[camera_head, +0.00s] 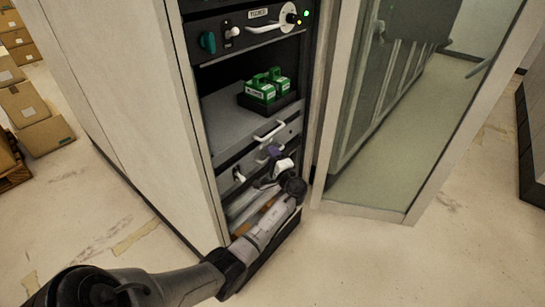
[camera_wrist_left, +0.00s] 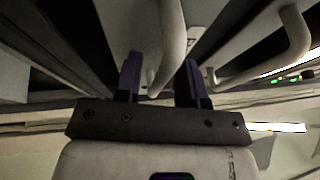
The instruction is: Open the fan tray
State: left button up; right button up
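A dark equipment rack stands open in the head view. Low in it, a grey panel (camera_head: 232,181), which may be the fan tray, has a small dark-and-white latch (camera_head: 238,174) at its left and a pale handle partly hidden by my gripper. My left gripper (camera_head: 273,155) is at this panel's front. In the left wrist view, my left gripper (camera_wrist_left: 160,65) has its two purple fingers apart, with a pale handle bar (camera_wrist_left: 171,45) between them. I cannot tell whether either finger touches it. My right gripper is not in view.
Just above is a grey shelf (camera_head: 225,112) with green packs (camera_head: 266,88) and a white handle (camera_head: 269,132); a second handle (camera_wrist_left: 292,45) shows in the left wrist view. The open glass door (camera_head: 405,110) stands at the right. Cardboard boxes (camera_head: 25,103) are at the far left.

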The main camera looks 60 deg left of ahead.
pick_arm(q)
grip_shut()
dwell(0.4)
